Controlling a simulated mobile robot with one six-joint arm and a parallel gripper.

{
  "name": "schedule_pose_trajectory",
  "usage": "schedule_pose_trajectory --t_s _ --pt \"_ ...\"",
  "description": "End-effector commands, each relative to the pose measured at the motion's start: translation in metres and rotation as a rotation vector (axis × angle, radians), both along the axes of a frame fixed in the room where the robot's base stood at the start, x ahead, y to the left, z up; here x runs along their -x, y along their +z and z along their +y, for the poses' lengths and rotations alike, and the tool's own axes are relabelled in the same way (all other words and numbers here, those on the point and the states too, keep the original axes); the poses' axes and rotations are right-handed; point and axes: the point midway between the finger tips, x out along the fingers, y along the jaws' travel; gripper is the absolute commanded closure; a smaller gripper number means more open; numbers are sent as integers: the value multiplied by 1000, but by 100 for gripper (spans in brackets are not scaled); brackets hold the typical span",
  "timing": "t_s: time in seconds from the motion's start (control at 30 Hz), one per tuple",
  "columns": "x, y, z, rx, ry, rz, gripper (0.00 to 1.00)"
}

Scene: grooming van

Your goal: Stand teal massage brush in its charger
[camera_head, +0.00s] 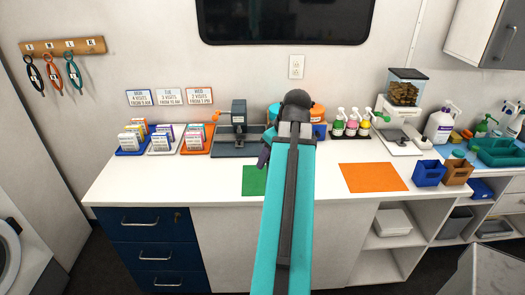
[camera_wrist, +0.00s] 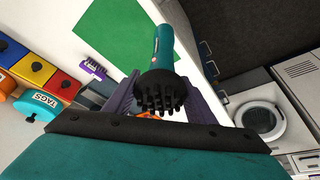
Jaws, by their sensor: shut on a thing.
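The teal massage brush (camera_wrist: 163,42) is in the wrist view, its black bristled head (camera_wrist: 160,90) toward the camera and its handle stretching away toward the top. My gripper (camera_wrist: 163,100) is shut on the brush, with dark purple-grey fingers at both sides of the head. The brush appears to be over the counter's front edge, beside the green mat. In the head view my teal arm hides the brush and most of the gripper; only a bit of dark purple finger (camera_head: 264,155) shows. I cannot make out the charger for certain in either view.
The green mat (camera_head: 255,181) and orange mat (camera_head: 373,177) lie bare on the white counter (camera_head: 140,180). Card trays (camera_head: 131,150), a grey device (camera_head: 237,140) and pump bottles (camera_head: 352,127) line the back.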

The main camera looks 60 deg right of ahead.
Motion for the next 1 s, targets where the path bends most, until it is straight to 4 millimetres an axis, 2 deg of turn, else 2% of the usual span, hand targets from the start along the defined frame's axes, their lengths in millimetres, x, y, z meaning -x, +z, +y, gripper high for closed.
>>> schedule_pose_trajectory --t_s 0.1,0.5,1.0 --pt "-13 1 -13 -1 1 0 100" --pt "-47 -4 -47 0 0 -1 100" --pt "-52 -6 -51 0 0 -1 100"
